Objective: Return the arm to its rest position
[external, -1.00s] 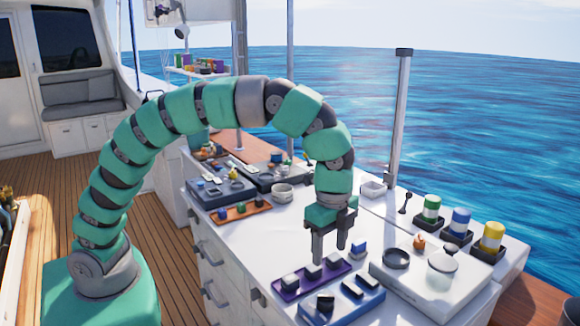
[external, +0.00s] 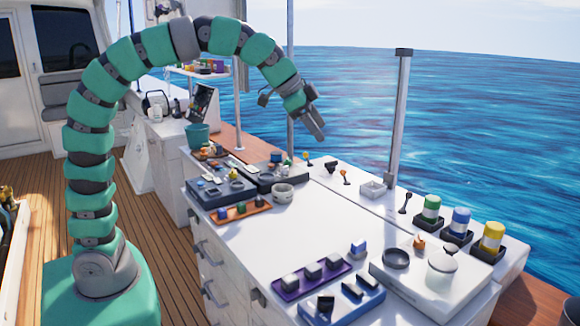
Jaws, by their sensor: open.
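My arm is teal and grey with many segments. It rises from its teal base at the left and arches high over the far part of the white counter (external: 240,252). My gripper (external: 318,128) hangs at the arm's end, angled down and to the right. It is above the counter's back edge, clear of everything on it, with the sea behind. Its jaws are open and nothing shows between them. The two fingers nearly overlap from this side.
A grey post (external: 400,120) stands right of my gripper. The counter's middle is clear.

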